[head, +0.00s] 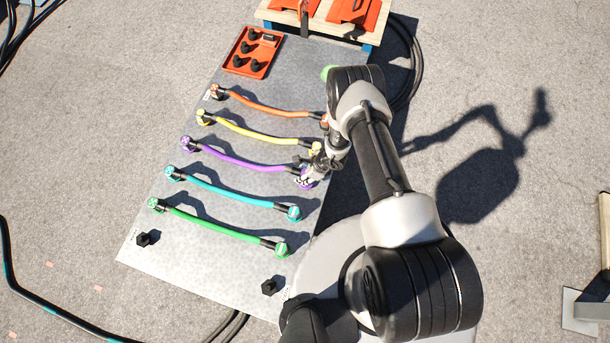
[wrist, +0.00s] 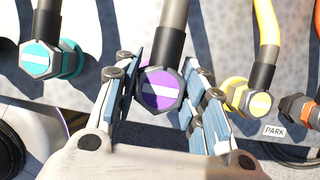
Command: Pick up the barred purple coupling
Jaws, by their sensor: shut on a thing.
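The barred purple coupling (wrist: 160,88) shows in the wrist view as a dark hexagonal nut with a purple face and a white bar. It is the right-hand end of the purple cable (head: 240,159) on the grey board. My gripper (wrist: 162,92) has one finger on each side of it, shut on the coupling. In the head view the coupling (head: 306,183) is partly hidden by my gripper (head: 312,176). The purple cable's other end (head: 187,142) sits at the board's left side.
Teal (wrist: 40,58) and yellow (wrist: 248,97) couplings flank the purple one closely. Orange (head: 265,106) and green (head: 215,229) cables also lie on the grey board (head: 190,275). A red tray (head: 233,70) with black parts is at the back. A PARK label (wrist: 274,131) is near the orange coupling.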

